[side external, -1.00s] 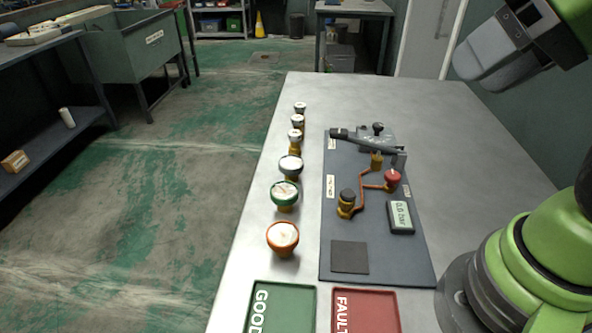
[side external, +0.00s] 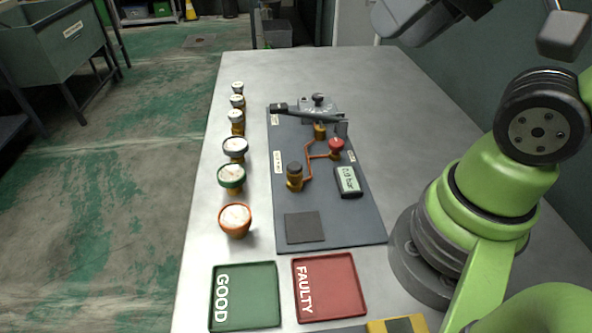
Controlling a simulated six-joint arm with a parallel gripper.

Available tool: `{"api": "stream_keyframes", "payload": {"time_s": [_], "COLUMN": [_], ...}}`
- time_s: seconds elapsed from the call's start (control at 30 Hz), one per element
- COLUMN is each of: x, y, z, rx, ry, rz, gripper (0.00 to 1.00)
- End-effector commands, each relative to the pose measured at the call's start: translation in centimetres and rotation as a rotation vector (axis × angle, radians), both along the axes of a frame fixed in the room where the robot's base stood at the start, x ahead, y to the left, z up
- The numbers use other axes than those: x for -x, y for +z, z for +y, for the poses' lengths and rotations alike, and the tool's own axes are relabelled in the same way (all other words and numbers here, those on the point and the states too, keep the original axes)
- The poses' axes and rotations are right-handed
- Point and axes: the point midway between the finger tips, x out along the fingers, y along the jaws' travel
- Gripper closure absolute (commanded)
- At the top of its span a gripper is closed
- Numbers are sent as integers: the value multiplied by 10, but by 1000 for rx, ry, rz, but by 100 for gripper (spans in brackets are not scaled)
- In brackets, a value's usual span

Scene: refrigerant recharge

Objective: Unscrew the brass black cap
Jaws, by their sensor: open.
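The black cap (side external: 295,167) sits on top of an upright brass fitting (side external: 294,184) on the dark board (side external: 345,215). A copper pipe (side external: 308,160) runs from this fitting to a brass block (side external: 320,131) and to a red knob (side external: 337,144). My gripper (side external: 475,30) is at the upper right, well above and to the right of the board. Its grey fingers are apart, with nothing seen between them. It is far from the cap and partly cut off by the picture's top edge.
A green GOOD tray (side external: 268,312) and a red FAULTY tray (side external: 343,305) lie in front. The table's (side external: 290,70) far end is clear.

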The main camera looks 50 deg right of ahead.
Motion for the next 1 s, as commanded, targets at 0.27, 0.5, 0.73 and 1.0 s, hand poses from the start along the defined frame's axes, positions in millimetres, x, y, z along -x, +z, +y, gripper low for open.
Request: {"api": "stream_keyframes", "payload": {"time_s": [0.27,0.5,0.73,1.0], "x": [0,0,0,0], "y": [0,0,0,0], "z": [0,0,0,0], "rx": [0,0,0,0], "ry": [0,0,0,0], "rz": [0,0,0,0], "gripper": [57,57,57,53]}}
